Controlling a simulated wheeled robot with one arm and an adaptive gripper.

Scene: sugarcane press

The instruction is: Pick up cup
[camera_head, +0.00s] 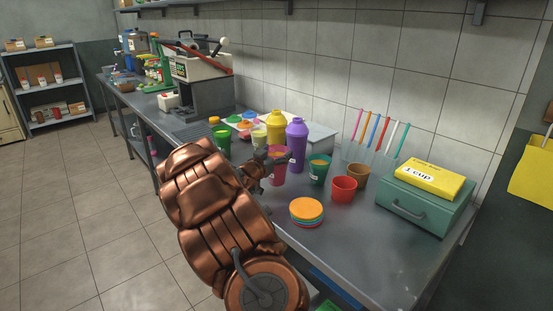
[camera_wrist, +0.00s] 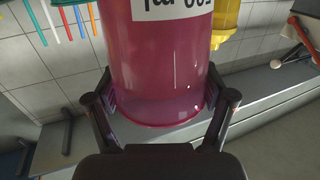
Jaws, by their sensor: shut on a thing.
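A magenta cup (camera_wrist: 165,70) with a white label fills the middle of the wrist view, which looks upside down. My gripper (camera_wrist: 160,105) has one dark finger on each side of the cup, and both touch its wall near the base. In the head view the same pink cup (camera_head: 276,170) is upright among other cups on the counter. My gripper (camera_head: 268,160) reaches it from the left. The arm hides part of the counter in front, and I cannot tell whether the cup's base is off the surface.
A green cup (camera_head: 319,169), a red cup (camera_head: 344,189) and a brown cup (camera_head: 357,175) stand to the right. A purple shaker (camera_head: 297,142) and yellow shaker (camera_head: 276,130) stand close behind. Stacked lids (camera_head: 306,211) lie in front. The counter's right front (camera_head: 400,265) is clear.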

